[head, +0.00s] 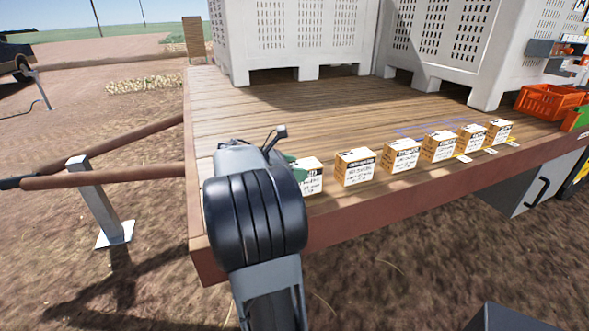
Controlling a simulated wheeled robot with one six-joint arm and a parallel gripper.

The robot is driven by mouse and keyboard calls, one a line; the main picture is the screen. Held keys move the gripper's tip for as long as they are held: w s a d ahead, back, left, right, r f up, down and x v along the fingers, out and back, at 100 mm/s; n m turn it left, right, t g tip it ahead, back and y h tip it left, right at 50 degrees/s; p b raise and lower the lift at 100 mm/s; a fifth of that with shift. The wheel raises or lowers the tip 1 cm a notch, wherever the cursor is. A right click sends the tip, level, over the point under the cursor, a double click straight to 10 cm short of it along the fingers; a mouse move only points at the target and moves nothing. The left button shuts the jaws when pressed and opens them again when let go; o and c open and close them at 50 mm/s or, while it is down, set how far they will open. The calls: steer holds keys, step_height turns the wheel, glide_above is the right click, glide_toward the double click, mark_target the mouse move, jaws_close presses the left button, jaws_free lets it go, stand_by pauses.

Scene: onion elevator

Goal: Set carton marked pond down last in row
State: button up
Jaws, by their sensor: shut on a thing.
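A white and orange carton (314,177) is at the left end of a row of similar cartons on the wooden deck. My arm hides its left part; the end of its top marking seems to read "D". My gripper (298,167), with a green finger showing, is shut on this carton from the left. Its other finger is hidden. I cannot tell whether the carton touches the deck. To its right stand several upright cartons, from the nearest one (355,167) to the far right one (499,132), with a gap beside the held carton. Their handwriting is too small to read.
Large white slotted bins (295,40) stand behind on the deck (290,110). The deck's front edge (400,198) runs close before the cartons. Small white cards (464,158) lie near the right cartons. An orange crate (548,101) is at right.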

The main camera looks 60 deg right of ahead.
steer(key=shift+f, duration=0.15)
steer(key=o, duration=1.2)
steer(key=shift+w+a+r, duration=0.2)
steer(key=shift+r, duration=0.1)
steer(key=v, duration=1.1)
steer(key=shift+a, duration=0.2)
steer(key=shift+w+r, duration=0.1)
